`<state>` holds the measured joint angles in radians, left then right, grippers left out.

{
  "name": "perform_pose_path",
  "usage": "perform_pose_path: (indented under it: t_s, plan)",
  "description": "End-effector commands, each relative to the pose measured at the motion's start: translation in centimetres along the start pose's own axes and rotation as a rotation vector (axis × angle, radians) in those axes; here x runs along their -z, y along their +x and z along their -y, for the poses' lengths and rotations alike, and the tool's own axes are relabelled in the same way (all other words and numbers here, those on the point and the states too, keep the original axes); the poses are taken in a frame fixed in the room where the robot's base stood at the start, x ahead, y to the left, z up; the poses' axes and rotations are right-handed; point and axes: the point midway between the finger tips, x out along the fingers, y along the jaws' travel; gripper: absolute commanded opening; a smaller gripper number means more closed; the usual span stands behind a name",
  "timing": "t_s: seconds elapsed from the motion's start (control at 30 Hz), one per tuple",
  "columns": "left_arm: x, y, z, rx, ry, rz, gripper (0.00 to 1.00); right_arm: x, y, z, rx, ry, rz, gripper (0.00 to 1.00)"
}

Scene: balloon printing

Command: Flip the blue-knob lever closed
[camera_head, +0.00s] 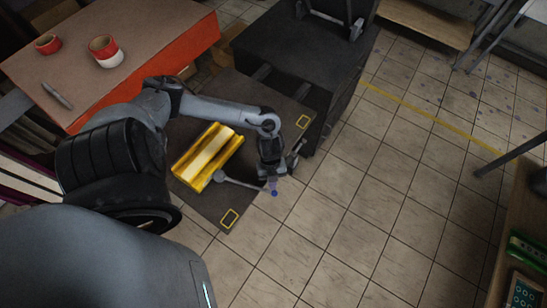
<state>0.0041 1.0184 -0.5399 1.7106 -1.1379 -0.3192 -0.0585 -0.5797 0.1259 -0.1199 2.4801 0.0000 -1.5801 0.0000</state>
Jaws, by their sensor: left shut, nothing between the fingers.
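The lever (240,182) is a thin grey rod that sticks out to the right from beside a yellow metal block (205,156). Its small blue knob (274,193) is at the rod's right end, past the edge of the dark plate. My left gripper (272,183) points down right at the knob end of the rod, with its fingers shut and nothing between them. The fingertips are small here, and I cannot tell whether they touch the knob. My right gripper does not show.
The dark base plate (196,196) has yellow corner marks. A dark cabinet (305,55) stands behind it. A red-edged table (140,62) at upper left holds cups (103,46) and a pen-like object (57,95). Tiled floor (380,200) lies open at right.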

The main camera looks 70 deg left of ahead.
Motion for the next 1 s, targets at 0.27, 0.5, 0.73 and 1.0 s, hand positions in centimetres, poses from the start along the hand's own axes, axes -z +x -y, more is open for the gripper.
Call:
perform_pose_path:
  t_s: [0.27,0.5,0.73,1.0]
  plan:
    - [3.2,0.9,-1.5,-0.058,0.184,-0.001,0.0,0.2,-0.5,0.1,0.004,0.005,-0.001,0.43]
    - [4.5,1.4,-2.5,-0.084,0.27,-0.001,0.0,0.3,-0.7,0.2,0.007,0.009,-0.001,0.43]
    - [4.9,1.5,-2.8,-0.092,0.296,-0.001,0.0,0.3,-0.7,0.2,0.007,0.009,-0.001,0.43]
    - [4.9,1.6,-2.9,-0.094,0.298,-0.002,0.0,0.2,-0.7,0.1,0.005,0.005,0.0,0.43]
